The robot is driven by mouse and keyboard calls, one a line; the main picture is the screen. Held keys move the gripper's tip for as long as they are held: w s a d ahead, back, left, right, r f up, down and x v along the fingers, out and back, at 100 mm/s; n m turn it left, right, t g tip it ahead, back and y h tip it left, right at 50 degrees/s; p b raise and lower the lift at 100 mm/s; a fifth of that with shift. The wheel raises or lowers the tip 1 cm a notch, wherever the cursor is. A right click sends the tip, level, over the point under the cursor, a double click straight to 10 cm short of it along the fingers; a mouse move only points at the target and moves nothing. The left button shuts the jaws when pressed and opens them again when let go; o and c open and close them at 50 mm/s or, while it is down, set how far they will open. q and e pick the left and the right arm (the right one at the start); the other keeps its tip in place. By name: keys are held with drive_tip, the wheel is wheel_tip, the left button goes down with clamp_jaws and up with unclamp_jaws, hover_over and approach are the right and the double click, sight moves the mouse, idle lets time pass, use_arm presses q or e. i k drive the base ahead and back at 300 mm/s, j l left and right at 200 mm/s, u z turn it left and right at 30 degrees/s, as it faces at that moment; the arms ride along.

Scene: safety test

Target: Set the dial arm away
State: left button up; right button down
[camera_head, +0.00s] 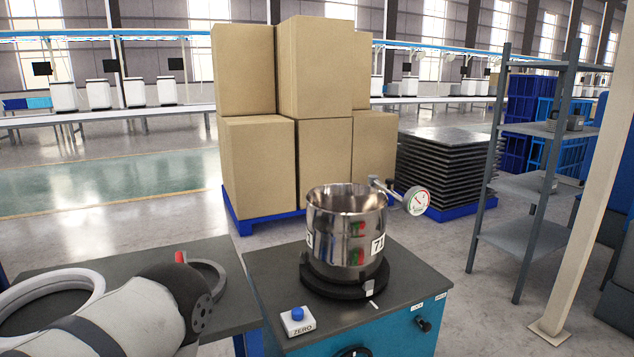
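The dial arm (384,187) is a short metal arm at the upper right rim of a shiny metal cylinder (333,229). It carries a round white dial gauge (417,201) with red marks, to the right of the cylinder. I cannot tell whether the arm touches the rim. The cylinder stands upright on a black round base (322,283) on a blue cabinet with a dark top (262,265). Part of my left arm shows at the lower left, apart from the cylinder. Neither gripper is visible.
A ZERO box with a blue button (297,314) sits at the cabinet's front left. A side table (236,290) holds a white ring (88,275) and a grey ring (213,271). Stacked cartons (255,165) stand behind; a grey shelf rack (532,200) and beige post (590,190) stand right.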

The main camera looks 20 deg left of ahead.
sight(415, 201)
drive_tip(key=i+l+u, duration=0.2)
drive_tip(key=u, duration=0.15)
drive_tip(key=i+l+u, duration=0.15)
drive_tip(key=l+u, duration=0.2)
drive_tip(key=i+l+u, duration=0.15)
drive_tip(key=l+u, duration=0.5)
drive_tip(key=i+l, duration=0.05)
